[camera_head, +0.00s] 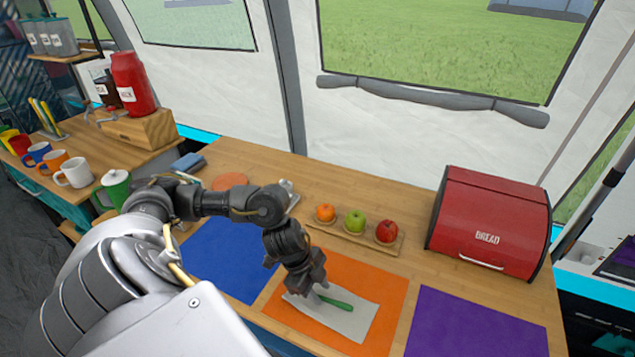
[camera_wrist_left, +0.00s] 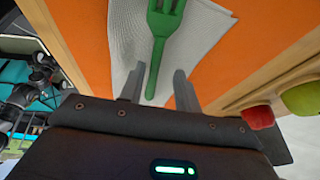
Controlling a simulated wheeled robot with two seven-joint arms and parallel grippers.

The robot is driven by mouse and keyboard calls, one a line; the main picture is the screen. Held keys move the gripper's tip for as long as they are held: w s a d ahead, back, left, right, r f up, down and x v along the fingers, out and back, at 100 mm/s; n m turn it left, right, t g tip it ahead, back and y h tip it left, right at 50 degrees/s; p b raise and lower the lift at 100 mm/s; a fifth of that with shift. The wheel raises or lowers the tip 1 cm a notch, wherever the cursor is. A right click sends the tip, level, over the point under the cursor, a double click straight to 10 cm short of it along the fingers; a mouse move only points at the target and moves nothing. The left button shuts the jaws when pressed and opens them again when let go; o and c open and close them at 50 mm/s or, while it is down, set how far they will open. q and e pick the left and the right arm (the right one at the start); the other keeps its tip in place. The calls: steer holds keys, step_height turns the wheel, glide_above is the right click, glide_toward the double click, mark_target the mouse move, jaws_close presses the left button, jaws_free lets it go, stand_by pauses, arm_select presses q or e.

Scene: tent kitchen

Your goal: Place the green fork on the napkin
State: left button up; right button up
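The green fork (camera_head: 337,303) appears to lie on the light grey napkin (camera_head: 352,323), which is spread on the orange placemat (camera_head: 385,290). In the left wrist view the fork (camera_wrist_left: 160,30) has its tines toward the top edge, over the napkin (camera_wrist_left: 205,35). My left gripper (camera_head: 312,297) is low over the napkin at the fork's handle end. Its fingers (camera_wrist_left: 159,72) are apart, one on each side of the handle, with gaps showing. Whether the fork fully touches the cloth is hard to tell.
A blue placemat (camera_head: 232,262) lies to the left and a purple one (camera_head: 475,325) to the right. Behind are a wooden tray (camera_head: 345,236) with three fruits and a red bread box (camera_head: 490,222). Mugs and a red dispenser stand on the left counter.

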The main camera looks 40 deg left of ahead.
arm_select(q)
steer(key=shift+r, duration=0.2)
steer(key=p+v, duration=0.1)
steer(key=v, duration=1.1)
steer(key=shift+p, duration=0.35)
arm_select(e)
steer(key=shift+s+a+r, duration=0.3)
steer(key=shift+a+r, duration=0.25)
steer(key=shift+r, duration=0.15)
arm_select(q)
steer(key=shift+f, duration=0.1)
arm_select(e)
steer(key=shift+w, duration=0.15)
